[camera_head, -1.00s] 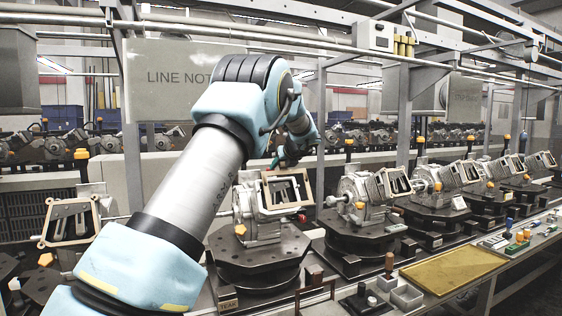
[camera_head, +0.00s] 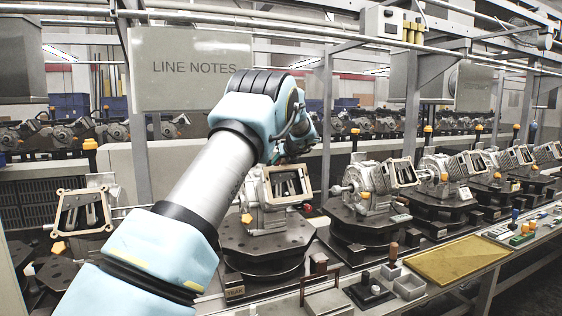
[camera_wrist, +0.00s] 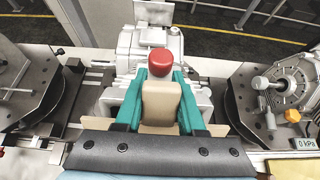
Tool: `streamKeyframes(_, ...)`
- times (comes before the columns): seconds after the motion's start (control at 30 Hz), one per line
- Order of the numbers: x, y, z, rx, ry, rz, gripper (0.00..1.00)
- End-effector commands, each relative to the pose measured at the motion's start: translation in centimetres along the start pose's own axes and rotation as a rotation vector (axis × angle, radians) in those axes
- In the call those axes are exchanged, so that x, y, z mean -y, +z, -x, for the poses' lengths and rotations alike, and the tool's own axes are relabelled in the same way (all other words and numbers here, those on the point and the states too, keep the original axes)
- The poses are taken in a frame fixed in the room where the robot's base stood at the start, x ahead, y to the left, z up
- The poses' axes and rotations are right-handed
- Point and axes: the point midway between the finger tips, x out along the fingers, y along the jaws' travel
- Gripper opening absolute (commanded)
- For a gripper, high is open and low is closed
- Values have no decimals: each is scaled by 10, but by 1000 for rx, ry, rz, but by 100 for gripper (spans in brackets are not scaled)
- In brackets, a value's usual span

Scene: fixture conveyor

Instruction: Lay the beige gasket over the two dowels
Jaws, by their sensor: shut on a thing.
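The beige gasket (camera_head: 267,188) is a squared frame at the front face of the grey housing (camera_head: 262,216) on the nearest turntable. My gripper (camera_head: 290,156) is at its upper edge, partly hidden by my arm. In the wrist view, my gripper's teal fingers (camera_wrist: 157,104) are closed on a beige block-like part (camera_wrist: 161,103), seemingly the gasket's grip. Flat beige edges show beside and below the fingers. I cannot make out the two dowels, nor whether the gasket touches the face.
A red knob (camera_wrist: 160,61) stands just beyond the fingers. Another housing with a beige frame (camera_head: 83,192) is at the left. Several housings on turntables line up to the right. A yellow tray (camera_head: 457,262) and small grey bins (camera_head: 409,287) lie on the front bench.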

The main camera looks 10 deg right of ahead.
Motion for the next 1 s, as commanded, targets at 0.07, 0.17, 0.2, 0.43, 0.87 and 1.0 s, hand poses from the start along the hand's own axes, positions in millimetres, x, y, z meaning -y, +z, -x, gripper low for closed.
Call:
streamKeyframes(0.07,0,0,0,0,0,0,0)
streamKeyframes(0.17,0,0,0,0,0,0,0)
streamKeyframes(0.2,0,0,0,0,0,0,0)
streamKeyframes(0.43,0,0,0,0,0,0,0)
streamKeyframes(0.87,0,0,-10,0,0,-1,0)
streamKeyframes(1.0,0,0,-14,1,0,0,0)
